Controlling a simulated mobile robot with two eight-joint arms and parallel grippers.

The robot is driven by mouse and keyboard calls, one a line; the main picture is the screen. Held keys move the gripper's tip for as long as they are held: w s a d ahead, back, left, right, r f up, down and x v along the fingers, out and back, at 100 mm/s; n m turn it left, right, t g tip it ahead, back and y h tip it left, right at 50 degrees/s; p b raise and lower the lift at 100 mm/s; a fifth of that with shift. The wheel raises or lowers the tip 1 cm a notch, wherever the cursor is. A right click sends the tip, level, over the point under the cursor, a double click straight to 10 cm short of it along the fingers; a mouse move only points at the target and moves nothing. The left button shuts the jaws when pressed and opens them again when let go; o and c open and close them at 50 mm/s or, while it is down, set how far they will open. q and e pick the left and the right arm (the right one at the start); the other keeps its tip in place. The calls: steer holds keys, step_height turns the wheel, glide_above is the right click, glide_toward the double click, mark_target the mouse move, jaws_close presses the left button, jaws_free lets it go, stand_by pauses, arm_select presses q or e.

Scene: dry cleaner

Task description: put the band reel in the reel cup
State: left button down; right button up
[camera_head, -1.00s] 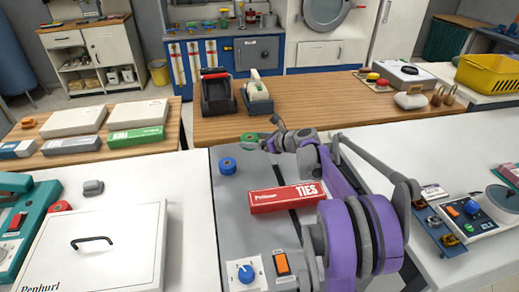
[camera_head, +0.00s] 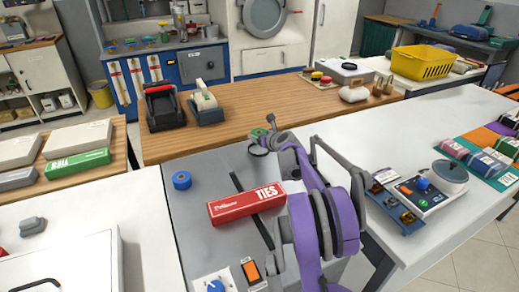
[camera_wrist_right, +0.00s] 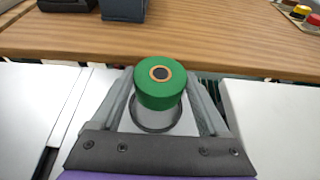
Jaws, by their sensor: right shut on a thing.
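The green band reel (camera_wrist_right: 158,85), with an orange ring around a dark core, is between the fingers of my right gripper (camera_wrist_right: 160,88). In the head view the reel (camera_head: 258,133) shows small beside my right gripper (camera_head: 265,132), partly hidden by it. A dark round rim, which looks like the reel cup (camera_head: 258,150), stands on the grey counter close to the gripper. In the right wrist view the rim (camera_wrist_right: 157,129) shows just below the reel and is partly covered by it. I cannot tell the height between them. My left gripper is not in view.
A blue reel (camera_head: 182,180) and a red ties box (camera_head: 246,204) are on the grey counter (camera_head: 210,165). A tape dispenser (camera_head: 206,104) and a black device (camera_head: 163,106) stand on the wooden table behind. A control unit (camera_head: 425,190) stands at the right.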

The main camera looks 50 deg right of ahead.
mark_target(261, 153)
steer(key=shift+f+b, duration=0.4)
steer(key=shift+f, duration=2.15)
steer(key=o, duration=1.3)
steer(key=shift+f, duration=0.15)
steer(key=shift+c, duration=0.2)
steer(key=shift+s+a+r, duration=0.1)
steer(key=shift+s+r, duration=0.1)
steer(key=shift+r, duration=0.15)
steer(key=p+v, duration=0.1)
steer(key=v, duration=1)
steer(key=shift+s+a+p, duration=0.2)
steer(key=shift+p, duration=0.1)
